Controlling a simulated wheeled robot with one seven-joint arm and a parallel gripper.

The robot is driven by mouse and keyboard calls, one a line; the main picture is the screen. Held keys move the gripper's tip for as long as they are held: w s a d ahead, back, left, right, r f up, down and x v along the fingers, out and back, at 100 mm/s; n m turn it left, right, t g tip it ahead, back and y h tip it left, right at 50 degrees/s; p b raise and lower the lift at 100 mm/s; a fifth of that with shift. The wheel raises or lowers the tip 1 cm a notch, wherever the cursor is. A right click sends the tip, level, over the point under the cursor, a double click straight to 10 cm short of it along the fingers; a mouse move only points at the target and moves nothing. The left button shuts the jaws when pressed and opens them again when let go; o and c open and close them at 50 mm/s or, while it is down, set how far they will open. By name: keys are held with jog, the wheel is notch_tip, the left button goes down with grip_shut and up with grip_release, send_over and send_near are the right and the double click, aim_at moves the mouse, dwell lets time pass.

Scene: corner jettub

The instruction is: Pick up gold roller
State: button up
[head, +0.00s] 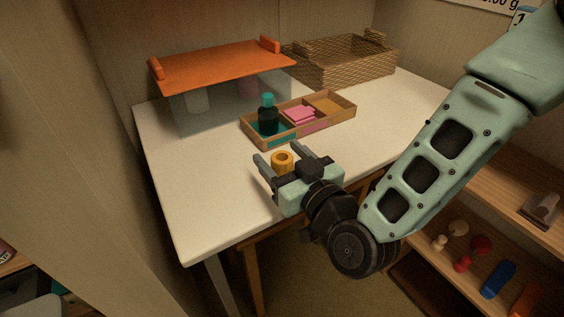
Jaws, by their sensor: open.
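The gold roller (282,161) is a short orange-gold ring with a hole in its top. It is on the white table (190,215), in front of the wooden tray. My gripper (276,153) is open, and its two grey fingers show on either side of the roller in the head view. I cannot tell whether a finger touches it. The gripper's body hides the roller's near lower part.
Behind the roller is a divided wooden tray (345,118) with a dark teal-capped bottle (268,118) and pink pieces (300,115). An orange-lidded clear box (222,62) and a woven basket (345,65) stand farther back. The table's left side is clear.

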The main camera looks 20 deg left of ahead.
jog(key=shift+x, duration=0.95)
jog(key=shift+c, duration=0.2)
jog(key=c, duration=1)
